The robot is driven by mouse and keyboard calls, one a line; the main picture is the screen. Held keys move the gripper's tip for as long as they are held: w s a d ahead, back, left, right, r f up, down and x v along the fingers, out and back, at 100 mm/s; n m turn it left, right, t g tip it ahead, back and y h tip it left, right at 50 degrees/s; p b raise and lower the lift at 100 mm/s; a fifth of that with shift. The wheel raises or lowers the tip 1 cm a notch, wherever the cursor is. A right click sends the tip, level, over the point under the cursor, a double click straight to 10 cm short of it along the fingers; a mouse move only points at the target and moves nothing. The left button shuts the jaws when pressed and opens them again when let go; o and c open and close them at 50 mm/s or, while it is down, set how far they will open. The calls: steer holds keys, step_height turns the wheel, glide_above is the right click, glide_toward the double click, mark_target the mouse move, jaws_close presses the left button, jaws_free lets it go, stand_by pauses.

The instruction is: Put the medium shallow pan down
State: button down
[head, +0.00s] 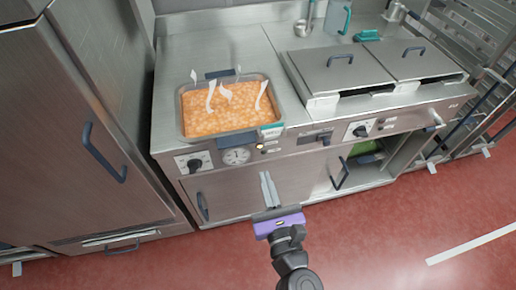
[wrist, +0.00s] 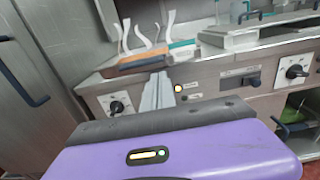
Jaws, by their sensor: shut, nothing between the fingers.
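The medium shallow pan (head: 181,118) sits flat on the left part of the steel cooking unit, filled with orange, lumpy food, with white steam-like wisps above it. One dark handle (head: 219,73) shows at its back edge, and a teal and white tag sits at its front right corner. In the wrist view the pan (wrist: 137,67) shows edge-on at the top, partly behind my fingers. My gripper (head: 266,176) is in front of the unit, below the pan's front edge and apart from it. Its fingers (wrist: 157,78) are together and empty.
Two lidded wells (head: 340,68) fill the unit's right side. Knobs, a gauge (head: 236,156) and door handles stick out along its front. A tall steel cabinet (head: 90,120) stands at left, a wire rack (head: 485,60) at right. Open red floor (head: 400,240) lies in front.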

glide_toward(246, 123)
steer(key=s+r, duration=0.1)
steer(key=s+d+r, duration=0.1)
steer(key=s+r, duration=0.1)
steer(key=shift+s+r, duration=0.1)
steer(key=shift+s, duration=0.15)
steer(key=shift+w, duration=0.1)
steer(key=b+x, duration=0.2)
steer(key=x, duration=1.1)
steer(key=shift+w+a+b, duration=0.1)
steer(key=shift+w+b, duration=0.2)
steer(key=shift+b, duration=0.1)
